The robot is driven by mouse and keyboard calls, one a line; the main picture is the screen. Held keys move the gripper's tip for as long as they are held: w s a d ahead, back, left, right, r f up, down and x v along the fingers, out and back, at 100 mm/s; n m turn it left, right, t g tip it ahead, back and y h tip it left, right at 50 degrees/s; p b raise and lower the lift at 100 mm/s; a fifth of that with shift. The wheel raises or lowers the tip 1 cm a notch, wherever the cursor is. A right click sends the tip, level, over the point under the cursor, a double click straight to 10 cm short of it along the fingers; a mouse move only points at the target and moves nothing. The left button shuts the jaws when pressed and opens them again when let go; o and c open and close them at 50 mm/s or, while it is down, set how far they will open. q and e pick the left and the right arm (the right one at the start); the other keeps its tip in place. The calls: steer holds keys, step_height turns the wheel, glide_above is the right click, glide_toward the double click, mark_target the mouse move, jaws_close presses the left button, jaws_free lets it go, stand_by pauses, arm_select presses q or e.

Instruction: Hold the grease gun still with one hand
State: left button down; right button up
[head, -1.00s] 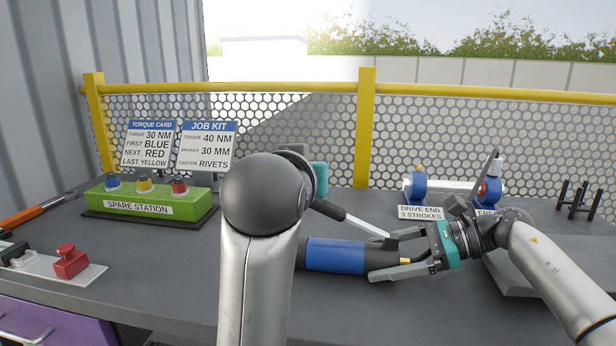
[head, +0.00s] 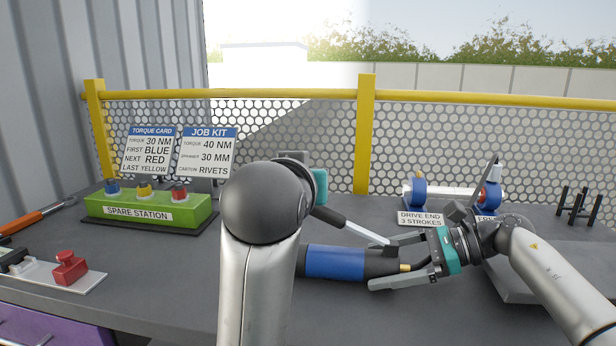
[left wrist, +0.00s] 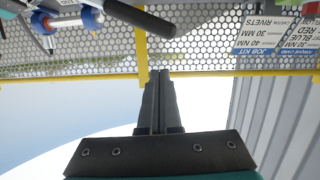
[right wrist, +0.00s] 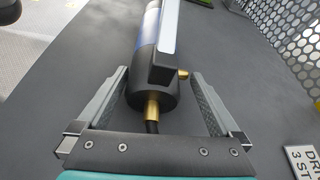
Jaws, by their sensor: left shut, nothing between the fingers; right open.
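The grease gun lies on the grey bench, with a blue barrel (head: 335,262), a black head, a brass fitting and a silver lever (head: 352,228). My right gripper (head: 383,264) is open, its fingers on either side of the head. In the right wrist view the black head (right wrist: 150,88) sits between the fingers (right wrist: 160,76), with a visible gap on each side.
A blue-ended roller (head: 450,192) stands behind my right gripper, with a "drive end" label (head: 420,217). A mesh fence (head: 290,135) closes the back.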

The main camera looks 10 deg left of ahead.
steer(key=shift+r+p, duration=2.05)
steer(key=shift+r, duration=2.4)
steer(key=p+v, duration=0.1)
steer(key=v, duration=1.4)
steer(key=shift+d+p, duration=0.15)
steer(key=shift+p, duration=0.15)
steer(key=shift+r, duration=0.1)
